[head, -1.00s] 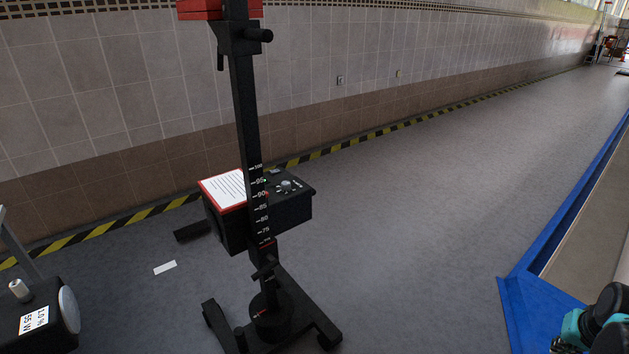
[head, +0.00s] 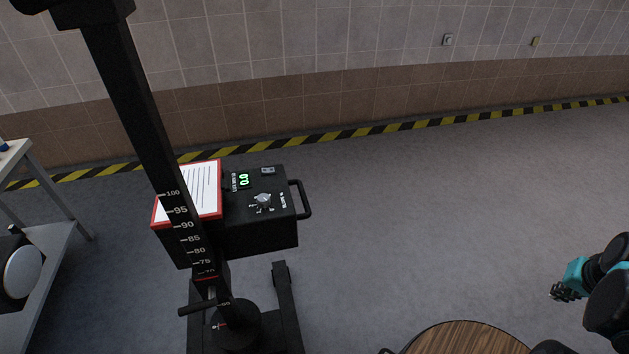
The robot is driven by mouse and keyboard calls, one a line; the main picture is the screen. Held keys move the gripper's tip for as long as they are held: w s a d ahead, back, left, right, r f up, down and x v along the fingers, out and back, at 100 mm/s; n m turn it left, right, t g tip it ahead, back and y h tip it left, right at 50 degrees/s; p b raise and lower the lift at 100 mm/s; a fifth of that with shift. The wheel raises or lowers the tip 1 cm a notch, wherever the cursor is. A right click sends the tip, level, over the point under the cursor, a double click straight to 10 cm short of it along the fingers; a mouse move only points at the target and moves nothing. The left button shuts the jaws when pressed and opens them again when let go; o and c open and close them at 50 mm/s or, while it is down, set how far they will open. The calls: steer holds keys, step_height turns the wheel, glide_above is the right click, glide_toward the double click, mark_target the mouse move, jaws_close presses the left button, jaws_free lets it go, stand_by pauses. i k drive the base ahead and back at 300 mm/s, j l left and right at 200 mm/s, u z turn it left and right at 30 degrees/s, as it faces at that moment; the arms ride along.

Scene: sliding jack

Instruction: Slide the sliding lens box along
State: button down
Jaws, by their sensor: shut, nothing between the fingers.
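A black box (head: 268,235) with a green display, a knob, a handle on its right side and a red-edged white sheet on top is at the upright post (head: 140,110). I take it to be the sliding lens box. The post carries a white height scale, and its foot is on a black base (head: 285,318). The post hides part of the box and sheet. My gripper (head: 562,293) is at the right edge, small and dark, shut and empty. It is well apart from the box, to its right in the picture.
A round wood-grain top (head: 465,340) shows at the bottom edge, between the post and my arm. A grey table (head: 62,250) stands at the left. A yellow-black stripe (head: 340,136) runs along the tiled wall. Grey floor right of the box is clear.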

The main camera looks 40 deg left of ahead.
mark_target(245, 229)
steer(key=i+u, duration=0.25)
steer(key=i, duration=0.25)
steer(key=i+u, duration=0.2)
steer(key=i, duration=0.35)
steer(key=i+l+u, duration=0.25)
steer(key=i, duration=0.25)
steer(key=i+l+u, duration=0.25)
steer(key=i, duration=0.25)
steer(key=i+j+u, duration=0.1)
steer(key=u, duration=2.75)
steer(key=k+l+u, duration=0.2)
steer(key=k+l, duration=0.15)
steer(key=l, duration=0.15)
steer(key=k+l+u, duration=0.2)
steer(key=k+l, duration=0.15)
steer(key=l, duration=0.1)
